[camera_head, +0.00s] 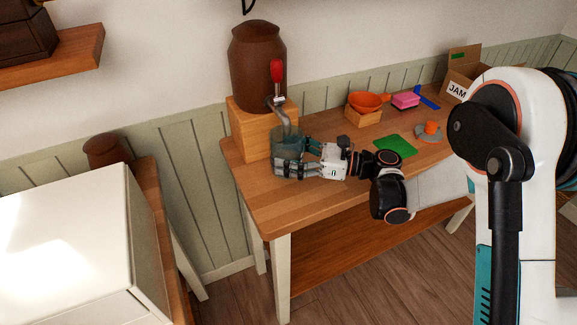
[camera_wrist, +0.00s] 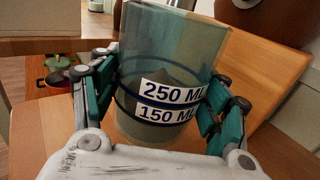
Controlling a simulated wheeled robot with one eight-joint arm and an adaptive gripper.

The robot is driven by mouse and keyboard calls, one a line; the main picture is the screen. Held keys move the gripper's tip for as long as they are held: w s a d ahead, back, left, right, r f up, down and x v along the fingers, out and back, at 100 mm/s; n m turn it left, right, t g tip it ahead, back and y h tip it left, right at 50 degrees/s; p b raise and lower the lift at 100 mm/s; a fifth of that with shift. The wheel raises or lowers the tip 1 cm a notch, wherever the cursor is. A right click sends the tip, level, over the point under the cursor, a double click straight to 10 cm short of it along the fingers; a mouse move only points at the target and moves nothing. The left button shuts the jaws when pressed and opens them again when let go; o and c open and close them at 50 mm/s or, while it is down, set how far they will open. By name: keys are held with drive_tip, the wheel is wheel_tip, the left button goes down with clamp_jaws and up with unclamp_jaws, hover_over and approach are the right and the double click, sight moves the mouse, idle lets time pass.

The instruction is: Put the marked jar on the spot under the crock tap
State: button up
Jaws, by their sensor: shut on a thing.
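The marked jar (camera_wrist: 165,70) is a clear teal vessel with dark rings labelled 250 ML and 150 ML. It stands about upright between the fingers of my gripper (camera_wrist: 163,105), which is shut on it. In the head view the jar (camera_head: 288,142) is at the left end of the wooden table, under the tap spout, with my gripper (camera_head: 292,168) around its lower part. The brown crock (camera_head: 257,65) stands on a wooden block, with a metal tap (camera_head: 281,108) and a red handle (camera_head: 277,70). The spot under the tap is hidden, and I cannot tell if the jar touches the table.
The wooden block (camera_head: 247,132) is close behind the jar. To the right on the table (camera_head: 262,195) are an orange funnel (camera_head: 366,102) on a wooden box, a pink sponge (camera_head: 405,99), a green cloth (camera_head: 394,146) and a JAM box (camera_head: 457,88). A white appliance (camera_head: 80,240) stands at left.

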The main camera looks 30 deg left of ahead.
drive_tip(key=shift+f+b, duration=0.85)
drive_tip(key=shift+f, duration=0.8)
drive_tip(key=shift+f, duration=0.2)
drive_tip(key=o, duration=1.4)
drive_tip(key=shift+r, duration=0.1)
drive_tip(key=shift+d+r, duration=0.1)
drive_tip(key=shift+r, duration=0.05)
drive_tip(key=p+v, duration=0.3)
drive_tip(key=v, duration=0.9)
